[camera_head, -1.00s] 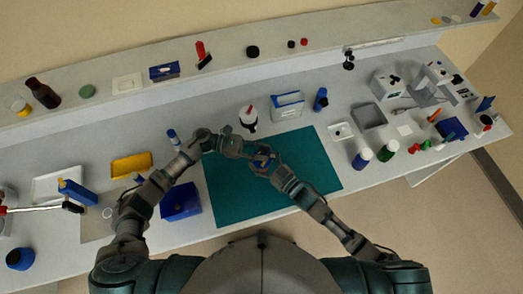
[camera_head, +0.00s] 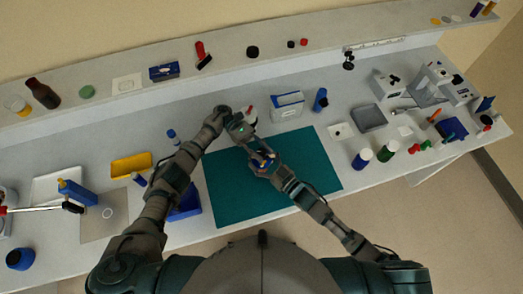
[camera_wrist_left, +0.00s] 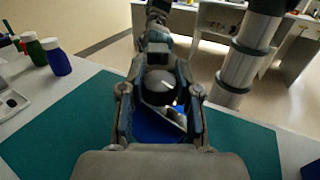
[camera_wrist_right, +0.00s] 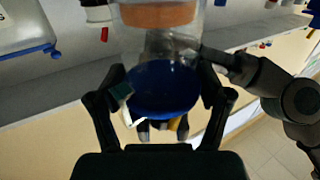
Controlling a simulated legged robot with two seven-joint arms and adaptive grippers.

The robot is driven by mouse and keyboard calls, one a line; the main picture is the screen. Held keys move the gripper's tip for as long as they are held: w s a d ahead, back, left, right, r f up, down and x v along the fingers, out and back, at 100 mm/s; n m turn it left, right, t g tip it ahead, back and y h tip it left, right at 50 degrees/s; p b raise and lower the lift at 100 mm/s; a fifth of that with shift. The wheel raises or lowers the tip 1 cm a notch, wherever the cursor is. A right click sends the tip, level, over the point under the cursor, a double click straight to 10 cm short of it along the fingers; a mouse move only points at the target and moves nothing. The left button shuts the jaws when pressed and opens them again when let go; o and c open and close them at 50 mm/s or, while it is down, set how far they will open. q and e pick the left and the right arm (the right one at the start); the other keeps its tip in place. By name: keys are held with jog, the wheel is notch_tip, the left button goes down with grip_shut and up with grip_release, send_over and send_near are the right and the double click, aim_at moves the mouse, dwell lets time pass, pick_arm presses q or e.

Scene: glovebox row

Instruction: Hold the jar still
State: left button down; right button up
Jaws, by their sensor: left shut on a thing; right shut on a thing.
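The jar (camera_wrist_right: 165,45) shows in the right wrist view as a clear body with an orange-brown band and a blue end (camera_wrist_right: 165,90), probably its lid. My right gripper (camera_wrist_right: 160,105) is shut on it, one finger on each side of the blue end. In the left wrist view my left gripper (camera_wrist_left: 160,115) is shut with a blue surface (camera_wrist_left: 150,128) between its fingers, seemingly the same jar. In the head view my left gripper (camera_head: 254,150) and right gripper (camera_head: 265,165) meet over the teal mat (camera_head: 290,195) and largely hide the jar.
A red-topped bottle (camera_head: 250,114) stands close behind my left wrist. A blue box (camera_head: 186,205) is partly hidden by my left arm. The mat's right part is clear.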

aim_at(262, 151)
pick_arm(q)
jog(key=shift+f, duration=0.1)
jog(key=c, duration=0.8)
grip_release()
notch_tip(262, 151, up, 10)
jog(key=shift+w, duration=0.1)
